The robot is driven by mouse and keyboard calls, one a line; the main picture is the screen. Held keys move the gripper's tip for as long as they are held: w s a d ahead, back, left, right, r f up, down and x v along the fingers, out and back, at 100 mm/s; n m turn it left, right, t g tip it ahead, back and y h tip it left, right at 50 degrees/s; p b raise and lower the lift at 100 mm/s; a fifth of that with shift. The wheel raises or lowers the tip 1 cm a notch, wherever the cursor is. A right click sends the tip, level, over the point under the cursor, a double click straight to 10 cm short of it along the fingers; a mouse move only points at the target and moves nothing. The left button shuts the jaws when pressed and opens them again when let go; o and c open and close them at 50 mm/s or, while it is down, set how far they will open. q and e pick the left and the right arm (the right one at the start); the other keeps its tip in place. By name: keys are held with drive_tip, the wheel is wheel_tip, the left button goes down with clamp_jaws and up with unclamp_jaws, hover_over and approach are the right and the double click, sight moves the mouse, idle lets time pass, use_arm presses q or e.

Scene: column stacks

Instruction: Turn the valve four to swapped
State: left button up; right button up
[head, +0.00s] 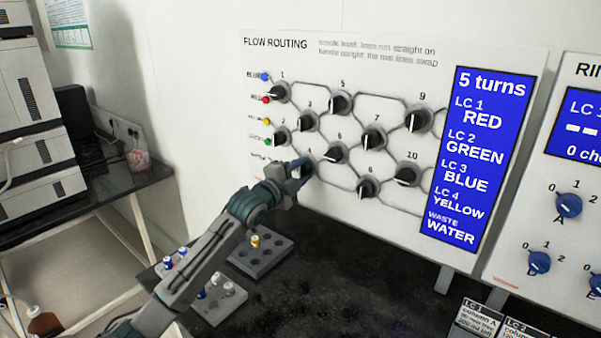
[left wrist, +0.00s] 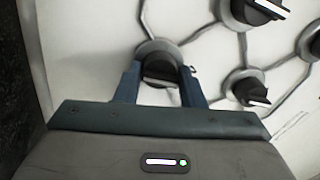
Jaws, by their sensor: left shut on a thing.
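The white flow routing panel (head: 300,72) carries several numbered black knobs joined by grey lines. Valve four (head: 309,172) is at the lower left of the knobs, mostly hidden behind my gripper. My left gripper (head: 299,171) is at this knob. In the left wrist view, its two blue-grey fingers (left wrist: 160,82) sit on either side of the black knob of valve four (left wrist: 160,72) and are shut on it. How far the knob is turned is hard to tell. The blue screen (head: 480,158) reads "5 turns", RED, GREEN, BLUE, YELLOW, WATER. My right gripper is not in view.
Neighbouring knobs six (head: 335,153) and three (head: 309,121) stand out close to valve four. Below are a dark bench (head: 330,270), a rack (head: 262,258) and small vials. A second panel (head: 540,210) with blue knobs stands at the right.

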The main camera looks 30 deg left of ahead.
use_arm(q)
drive_tip(key=shift+f, duration=0.35)
drive_tip(key=o, duration=0.9)
drive_tip(key=shift+r, duration=0.1)
drive_tip(key=s+b, duration=0.1)
drive_tip(key=s, duration=0.2)
drive_tip(key=s+b, duration=0.2)
drive_tip(key=s, duration=0.2)
drive_tip(key=s+b, duration=0.1)
drive_tip(key=s, duration=0.2)
drive_tip(key=shift+s+a+f, duration=0.3)
drive_tip(key=shift+s+a, duration=0.05)
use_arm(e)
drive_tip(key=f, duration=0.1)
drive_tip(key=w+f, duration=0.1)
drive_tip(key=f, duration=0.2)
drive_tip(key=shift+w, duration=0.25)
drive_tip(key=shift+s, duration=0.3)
